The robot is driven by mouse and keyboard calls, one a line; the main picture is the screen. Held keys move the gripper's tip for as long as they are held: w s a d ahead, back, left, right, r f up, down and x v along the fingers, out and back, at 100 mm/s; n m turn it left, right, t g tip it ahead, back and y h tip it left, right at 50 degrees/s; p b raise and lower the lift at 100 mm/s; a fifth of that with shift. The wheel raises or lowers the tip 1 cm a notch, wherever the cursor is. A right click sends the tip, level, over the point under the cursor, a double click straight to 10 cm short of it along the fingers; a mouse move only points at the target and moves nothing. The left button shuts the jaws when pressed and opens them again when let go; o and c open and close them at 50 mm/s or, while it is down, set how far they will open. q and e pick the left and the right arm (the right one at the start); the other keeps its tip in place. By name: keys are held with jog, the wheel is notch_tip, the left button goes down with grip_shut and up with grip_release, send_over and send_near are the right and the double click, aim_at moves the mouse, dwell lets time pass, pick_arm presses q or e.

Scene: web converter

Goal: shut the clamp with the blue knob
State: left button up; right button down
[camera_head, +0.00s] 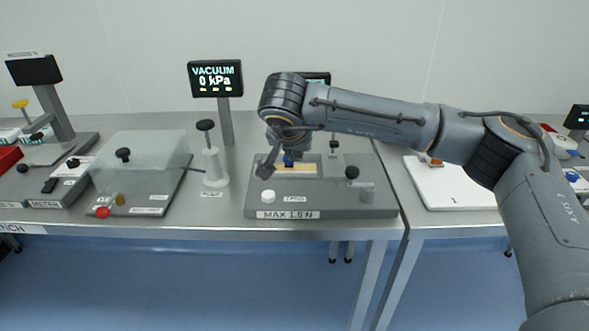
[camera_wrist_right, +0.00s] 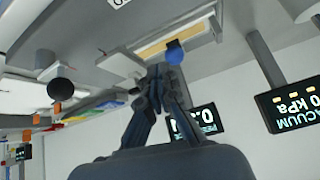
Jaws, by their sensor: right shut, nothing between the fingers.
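The blue knob (camera_head: 290,158) shows just below my right wrist in the head view, beside a pale tan strip (camera_head: 305,168) on the grey force station (camera_head: 325,208). In the right wrist view the blue knob (camera_wrist_right: 175,52) lies close to the tips of my right gripper (camera_wrist_right: 157,72). The fingers are together with nothing between them; whether they touch the knob I cannot tell. My left gripper is out of view.
The station also carries a white button (camera_head: 267,196) and a black knob (camera_head: 352,172). A post with a black knob (camera_head: 205,126) and a clear-covered fixture (camera_head: 150,165) stand to the left. A vacuum display (camera_head: 215,78) stands behind. A white board (camera_head: 455,188) lies to the right.

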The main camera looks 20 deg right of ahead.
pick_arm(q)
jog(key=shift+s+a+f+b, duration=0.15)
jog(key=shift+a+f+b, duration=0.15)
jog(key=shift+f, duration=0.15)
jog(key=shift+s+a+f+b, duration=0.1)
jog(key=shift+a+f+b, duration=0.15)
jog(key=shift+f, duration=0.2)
pick_arm(e)
jog(key=s+a, duration=0.2)
jog(key=s, duration=0.3)
jog(key=shift+s+a+f, duration=0.4)
